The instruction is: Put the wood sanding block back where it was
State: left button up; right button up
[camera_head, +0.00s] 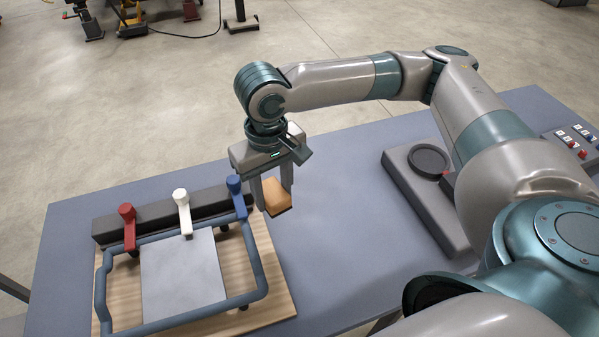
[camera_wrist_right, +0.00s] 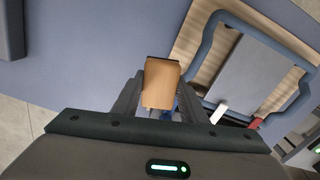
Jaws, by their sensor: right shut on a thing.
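The wood sanding block (camera_head: 276,194) is an orange-brown block with a dark underside. My right gripper (camera_head: 272,199) is shut on it, with one finger on either side. The gripper points down near the blue-handled end of the fixture, and the block appears to be above the table. In the right wrist view the block (camera_wrist_right: 161,84) sits between the fingers of my right gripper (camera_wrist_right: 160,95) and hides part of what lies behind it. My left gripper is not in view.
A wooden board (camera_head: 273,275) carries a blue tubular frame (camera_head: 258,262), a grey plate (camera_head: 180,275) and red, white and blue handles. A grey device with a dark round dish (camera_head: 428,161) and a button panel (camera_head: 577,143) are at right. The blue-grey table (camera_head: 340,235) is clear between.

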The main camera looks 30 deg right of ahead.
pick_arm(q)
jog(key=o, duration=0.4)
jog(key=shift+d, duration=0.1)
pick_arm(e)
jog(key=shift+w+d+f+n, duration=0.2)
jog(key=shift+w+d+n, duration=0.3)
jog(key=shift+d+n, duration=0.25)
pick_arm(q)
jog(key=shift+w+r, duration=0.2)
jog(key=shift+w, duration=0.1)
pick_arm(e)
jog(key=w+d+f+n, duration=0.1)
jog(key=d+n, duration=0.6)
jog(key=d, duration=0.4)
jog(key=w+d+f+n, duration=0.1)
jog(key=w+d+n, duration=0.1)
jog(key=d+n, duration=0.5)
jog(key=d, duration=0.4)
jog(key=shift+w, duration=0.2)
